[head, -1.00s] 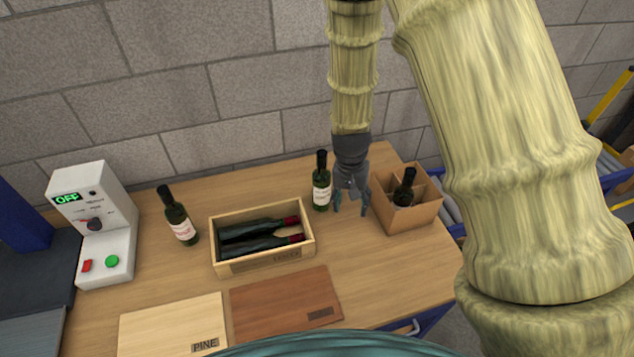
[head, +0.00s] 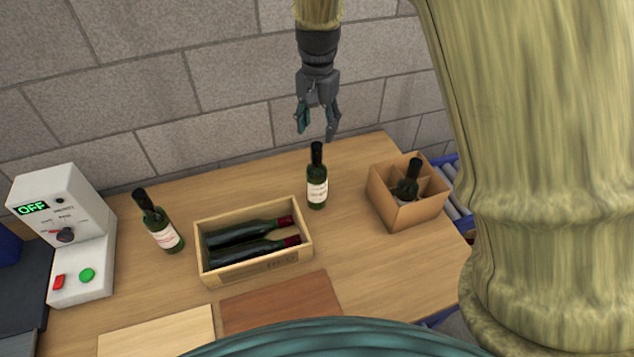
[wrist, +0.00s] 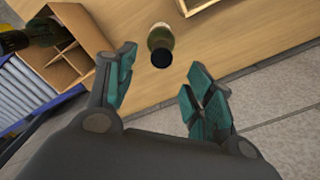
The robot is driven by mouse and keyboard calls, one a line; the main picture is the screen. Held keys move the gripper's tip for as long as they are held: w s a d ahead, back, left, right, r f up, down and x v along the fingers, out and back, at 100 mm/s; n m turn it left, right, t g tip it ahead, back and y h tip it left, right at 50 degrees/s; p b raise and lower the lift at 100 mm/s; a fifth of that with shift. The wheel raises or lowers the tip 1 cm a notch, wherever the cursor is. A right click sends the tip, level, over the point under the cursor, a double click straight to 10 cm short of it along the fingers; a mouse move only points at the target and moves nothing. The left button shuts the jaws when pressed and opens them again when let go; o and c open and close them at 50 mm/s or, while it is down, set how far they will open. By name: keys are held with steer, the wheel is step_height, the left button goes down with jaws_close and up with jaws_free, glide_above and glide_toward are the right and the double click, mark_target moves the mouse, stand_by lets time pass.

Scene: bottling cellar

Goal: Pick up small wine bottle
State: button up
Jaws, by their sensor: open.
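A dark green wine bottle (head: 317,187) with a white label stands upright on the table between the wooden crate and the cardboard box. It looks slim; I cannot tell for sure which bottle is the small one. My gripper (head: 318,122) is open and empty, pointing down above this bottle, apart from it. In the wrist view the bottle (wrist: 160,40) is seen from above, beyond and between the two open fingers (wrist: 162,62). Another upright bottle (head: 160,225) stands left of the crate. A further bottle (head: 408,182) is in the cardboard box.
The wooden crate (head: 255,270) holds two lying bottles. The divided cardboard box (head: 410,215) stands at the right; it also shows in the wrist view (wrist: 75,40). A white control unit (head: 65,235) reads OFF. Two boards lie in front. A block wall rises behind.

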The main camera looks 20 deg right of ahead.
mark_target(317, 145)
steer(key=f, duration=0.3)
steer(key=shift+w+f+p, duration=0.2)
steer(key=shift+f+p, duration=0.05)
steer(key=shift+p, duration=0.1)
steer(key=shift+s+f+p, duration=0.2)
steer(key=shift+f+p, duration=0.15)
steer(key=shift+f, duration=0.25)
steer(key=shift+a+f+p, duration=0.15)
steer(key=shift+f+p, duration=0.95)
steer(key=shift+f, duration=1.3)
steer(key=shift+c, duration=0.4)
jaws_close()
steer(key=shift+r, duration=0.1)
